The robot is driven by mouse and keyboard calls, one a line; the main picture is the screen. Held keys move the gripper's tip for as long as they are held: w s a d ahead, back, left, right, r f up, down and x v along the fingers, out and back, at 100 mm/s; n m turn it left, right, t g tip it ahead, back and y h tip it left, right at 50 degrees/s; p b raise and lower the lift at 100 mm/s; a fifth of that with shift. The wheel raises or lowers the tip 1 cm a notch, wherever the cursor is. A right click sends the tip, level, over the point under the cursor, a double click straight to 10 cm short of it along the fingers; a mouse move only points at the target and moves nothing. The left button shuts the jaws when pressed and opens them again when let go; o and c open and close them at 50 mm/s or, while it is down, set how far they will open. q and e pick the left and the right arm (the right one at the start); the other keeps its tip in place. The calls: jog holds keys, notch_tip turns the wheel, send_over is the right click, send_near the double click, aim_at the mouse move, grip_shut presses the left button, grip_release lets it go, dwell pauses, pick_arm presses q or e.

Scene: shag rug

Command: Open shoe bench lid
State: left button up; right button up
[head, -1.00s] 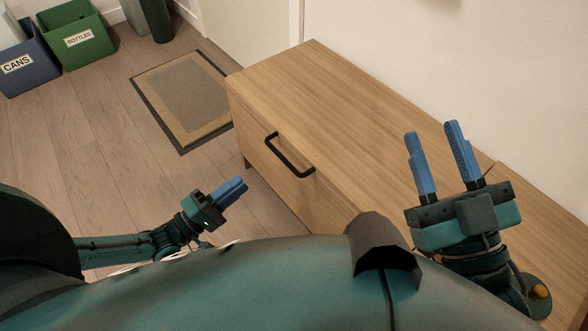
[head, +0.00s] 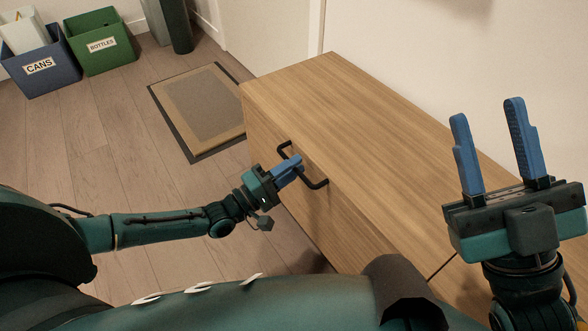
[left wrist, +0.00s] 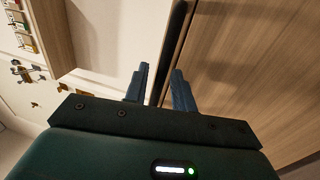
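The shoe bench (head: 350,110) is light wood, with its flat lid down. A black bar handle (head: 318,184) is on its front face. My left gripper (head: 291,164) is at the handle, with its blue fingers overlapping the bar in the head view. In the left wrist view, the fingers (left wrist: 160,70) stand apart, and a dark bar runs down towards the gap between them; I cannot tell whether they touch it. The bench front (left wrist: 250,60) fills the right of that view. My right gripper (head: 486,108) is open and empty over the bench's near end.
A doormat (head: 200,105) lies on the wood floor beyond the bench. A blue CANS bin (head: 40,72) and a green BOTTLES bin (head: 103,55) stand at the far left. A pale wall (head: 440,60) runs behind the bench.

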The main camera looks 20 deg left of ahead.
pick_arm(q)
jog(key=shift+w+d+r, duration=0.1)
jog(key=shift+w+d, duration=0.15)
jog(key=shift+w, duration=0.05)
jog(key=shift+c, duration=0.4)
grip_shut()
